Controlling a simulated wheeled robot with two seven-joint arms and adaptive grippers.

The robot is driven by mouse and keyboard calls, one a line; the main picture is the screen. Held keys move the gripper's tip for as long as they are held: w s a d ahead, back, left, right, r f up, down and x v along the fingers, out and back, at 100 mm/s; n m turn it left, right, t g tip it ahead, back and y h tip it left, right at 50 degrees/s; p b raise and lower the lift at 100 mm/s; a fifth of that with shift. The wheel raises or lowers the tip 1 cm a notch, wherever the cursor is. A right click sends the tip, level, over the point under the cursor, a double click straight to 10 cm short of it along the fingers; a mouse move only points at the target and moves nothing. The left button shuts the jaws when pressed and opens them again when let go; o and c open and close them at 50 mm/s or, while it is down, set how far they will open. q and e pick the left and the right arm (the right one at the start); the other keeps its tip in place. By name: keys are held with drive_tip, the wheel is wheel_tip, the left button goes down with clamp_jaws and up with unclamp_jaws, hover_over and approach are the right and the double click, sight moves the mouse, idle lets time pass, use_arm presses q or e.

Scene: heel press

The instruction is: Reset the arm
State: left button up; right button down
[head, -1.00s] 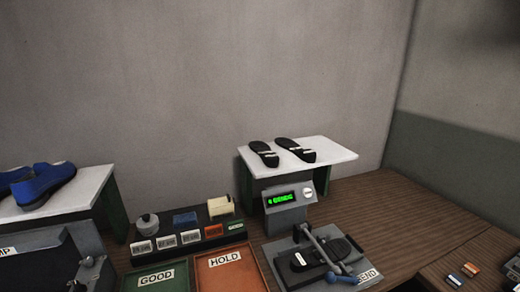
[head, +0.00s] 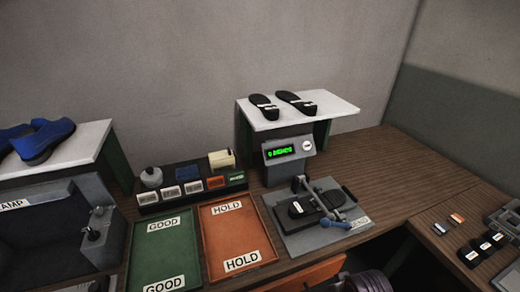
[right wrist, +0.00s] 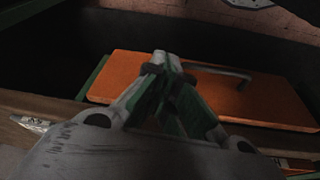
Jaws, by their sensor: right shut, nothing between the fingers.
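The bend fixture (head: 290,240) is a grey plate on the wooden bench. Its lever arm (head: 318,200) lies low across it and ends in a blue knob (head: 336,223) near the plate's front edge. A dark sole-shaped piece (head: 305,212) with a white label lies on the plate beside the lever. My right gripper (right wrist: 163,62) is shut and empty in the right wrist view, in front of an orange panel with a handle (right wrist: 270,100). In the head view only dark parts of my right arm show at the bottom edge, well below the fixture. My left gripper is not in view.
A grey box with a green display (head: 288,155) stands behind the fixture. Two soles (head: 295,103) lie on a white shelf (head: 335,108). A green GOOD tray (head: 165,245) and an orange HOLD tray (head: 228,225) lie to the left. Small parts (head: 468,257) are at right.

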drive_tip(key=s+f+g, duration=0.1)
drive_tip(key=s+f, duration=0.1)
drive_tip(key=f, duration=1.4)
drive_tip(key=s+f, duration=0.3)
drive_tip(key=f, duration=1.2)
drive_tip(key=s+d+f, duration=0.2)
drive_tip(key=s+f, duration=0.7)
drive_tip(key=s, duration=0.1)
drive_tip(key=s+d+f+g, duration=0.1)
drive_tip(key=s+d+f, duration=0.1)
drive_tip(key=s+f, duration=0.7)
drive_tip(key=shift+s+f, duration=0.15)
drive_tip(key=shift+s, duration=0.75)
